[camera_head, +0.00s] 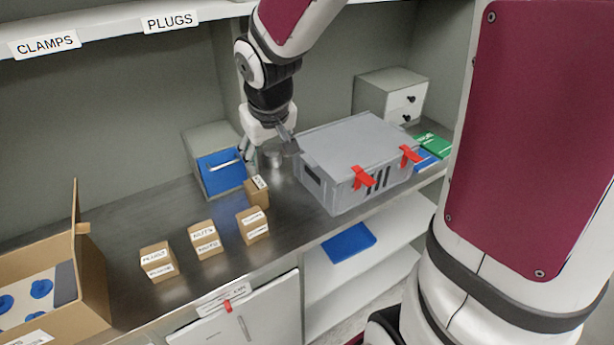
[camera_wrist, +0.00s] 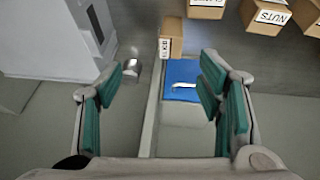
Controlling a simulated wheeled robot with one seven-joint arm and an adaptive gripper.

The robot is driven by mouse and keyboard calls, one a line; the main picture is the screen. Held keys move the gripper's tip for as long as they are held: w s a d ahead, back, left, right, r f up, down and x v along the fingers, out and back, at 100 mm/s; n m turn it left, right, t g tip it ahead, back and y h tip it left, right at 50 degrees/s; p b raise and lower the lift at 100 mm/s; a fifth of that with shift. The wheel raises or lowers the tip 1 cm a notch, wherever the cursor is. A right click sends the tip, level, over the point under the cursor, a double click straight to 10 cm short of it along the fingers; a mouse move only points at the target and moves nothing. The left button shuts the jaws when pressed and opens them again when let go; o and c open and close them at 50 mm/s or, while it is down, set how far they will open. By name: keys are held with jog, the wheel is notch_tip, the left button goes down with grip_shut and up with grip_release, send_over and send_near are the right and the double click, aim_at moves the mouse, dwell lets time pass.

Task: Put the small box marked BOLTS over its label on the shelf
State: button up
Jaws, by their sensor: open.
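The small brown cardboard box (camera_head: 257,195) stands on the metal worktop between the blue-fronted drawer unit and the grey case. It also shows in the wrist view (camera_wrist: 172,26); its white label is turned sideways and seems to read BOLTS. My gripper (camera_head: 267,150) is open and empty, pointing down above the worktop behind this box. In the wrist view, its two green-padded fingers (camera_wrist: 160,85) are spread wide, with the box beyond the fingertips. The upper shelf edge (camera_head: 110,30) carries CLAMPS (camera_head: 45,44) and PLUGS (camera_head: 170,22) labels; no BOLTS label shows on the shelf.
The grey case (camera_head: 350,150) with red latches stands right of my gripper. The drawer unit (camera_head: 222,172) is left, and a small metal cup (camera_head: 272,158) is below. Boxes marked PLUGS (camera_head: 158,263) and NUTS (camera_head: 205,240), plus another box (camera_head: 252,226), line the front. An open carton (camera_head: 90,290) is at left.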

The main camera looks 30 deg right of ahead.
jog(key=s+a+r, duration=0.1)
jog(key=s+r, duration=0.2)
jog(key=s, duration=0.4)
jog(key=s+a+r, duration=0.1)
jog(key=s+r, duration=0.2)
jog(key=s, duration=0.4)
jog(key=s+r+y, duration=0.1)
jog(key=s+r, duration=0.3)
jog(key=s, duration=0.2)
jog(key=shift+s+a+t, duration=0.3)
jog(key=shift+s+a, duration=0.1)
jog(key=o, duration=0.3)
jog(key=shift+s+a, duration=0.1)
jog(key=shift+s, duration=0.4)
jog(key=shift+o, duration=0.2)
